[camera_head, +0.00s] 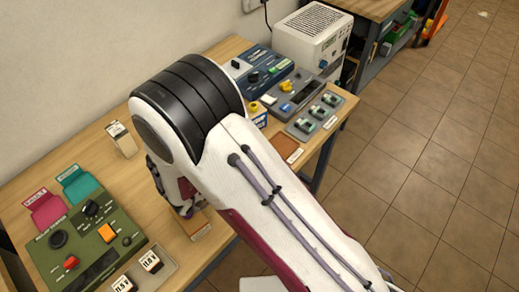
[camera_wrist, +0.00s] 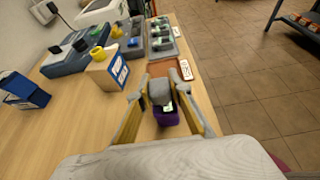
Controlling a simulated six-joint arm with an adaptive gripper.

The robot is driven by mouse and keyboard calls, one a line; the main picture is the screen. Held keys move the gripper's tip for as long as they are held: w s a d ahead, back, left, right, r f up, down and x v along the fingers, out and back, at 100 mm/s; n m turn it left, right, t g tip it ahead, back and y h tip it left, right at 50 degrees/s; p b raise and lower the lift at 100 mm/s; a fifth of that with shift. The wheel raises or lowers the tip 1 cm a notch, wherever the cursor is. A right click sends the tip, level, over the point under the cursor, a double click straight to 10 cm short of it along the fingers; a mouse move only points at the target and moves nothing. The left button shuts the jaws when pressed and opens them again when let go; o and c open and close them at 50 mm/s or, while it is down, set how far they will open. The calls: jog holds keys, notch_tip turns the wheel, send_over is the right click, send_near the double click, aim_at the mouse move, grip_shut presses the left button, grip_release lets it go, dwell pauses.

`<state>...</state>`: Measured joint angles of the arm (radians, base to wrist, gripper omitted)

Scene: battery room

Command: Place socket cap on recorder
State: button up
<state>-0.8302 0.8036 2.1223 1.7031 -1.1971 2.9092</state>
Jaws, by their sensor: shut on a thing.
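In the wrist view my gripper (camera_wrist: 161,88) is shut on a small piece with a grey block (camera_wrist: 160,93) and a dark purple part (camera_wrist: 167,116) bearing a pale green label. I take this piece for the socket cap. In the head view my arm hides most of the gripper. No device is clearly readable as the recorder. Candidates are the olive-green panel (camera_head: 85,245) at the lower left, the blue panel (camera_head: 262,70) and the grey panel (camera_head: 291,92) at the back. The held piece is apart from all of them.
A tray with several green switch modules (camera_head: 314,116) lies at the back right, by a brown mat (camera_head: 289,145). A white vented box (camera_head: 312,42) stands behind. Right of the bench is floor.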

jog(key=o, duration=0.9)
jog(key=shift+c, duration=0.2)
jog(key=shift+r, duration=0.15)
jog(key=v, duration=1.2)
